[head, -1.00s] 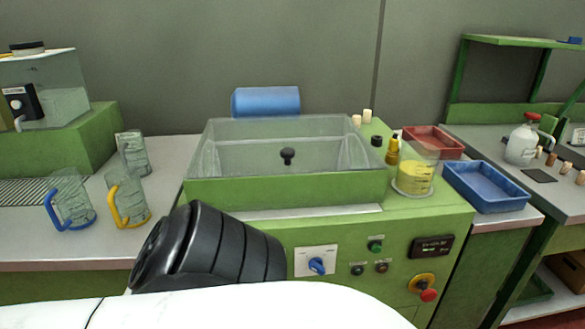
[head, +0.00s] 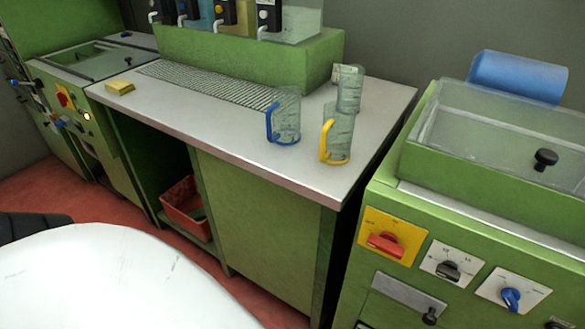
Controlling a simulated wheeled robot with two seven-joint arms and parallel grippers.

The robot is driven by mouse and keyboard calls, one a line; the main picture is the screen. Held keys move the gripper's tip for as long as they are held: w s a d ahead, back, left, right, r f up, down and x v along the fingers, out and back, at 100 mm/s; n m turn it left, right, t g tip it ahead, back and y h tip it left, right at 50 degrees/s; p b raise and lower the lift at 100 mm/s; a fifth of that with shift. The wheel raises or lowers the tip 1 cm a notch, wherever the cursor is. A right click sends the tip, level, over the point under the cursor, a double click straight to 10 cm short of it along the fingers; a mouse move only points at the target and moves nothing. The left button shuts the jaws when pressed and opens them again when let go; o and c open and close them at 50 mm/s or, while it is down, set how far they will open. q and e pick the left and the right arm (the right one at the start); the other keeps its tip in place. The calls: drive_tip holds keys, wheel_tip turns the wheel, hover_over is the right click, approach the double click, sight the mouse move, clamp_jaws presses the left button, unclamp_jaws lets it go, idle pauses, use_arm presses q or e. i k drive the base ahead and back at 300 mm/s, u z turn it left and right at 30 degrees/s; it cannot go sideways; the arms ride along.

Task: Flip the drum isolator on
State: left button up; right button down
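The drum isolator (head: 386,243) is a red rotary handle on a yellow square plate, on the front panel of the green machine with a clear lid (head: 500,125) at the right. Its handle lies roughly crosswise on the plate; the small lettering is too blurred to read. Right of it on the same panel are a black rotary knob (head: 448,270) on a white plate and a blue knob (head: 511,298) on a white plate. Neither gripper shows in the head view.
A steel-topped bench (head: 200,115) holds a blue-handled jug (head: 285,118), a yellow-handled jug (head: 338,137) and another clear jug (head: 349,90). A red crate (head: 185,208) sits beneath. Another green machine at far left has a red-and-yellow switch (head: 66,100).

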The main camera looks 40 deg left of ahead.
sight(386, 243)
drive_tip(key=u, duration=0.65)
drive_tip(key=i, duration=0.5)
drive_tip(key=k, duration=0.5)
drive_tip(key=u, duration=0.95)
drive_tip(key=k, duration=0.85)
drive_tip(key=z, duration=1.15)
drive_tip(key=i, duration=0.5)
drive_tip(key=u, duration=0.05)
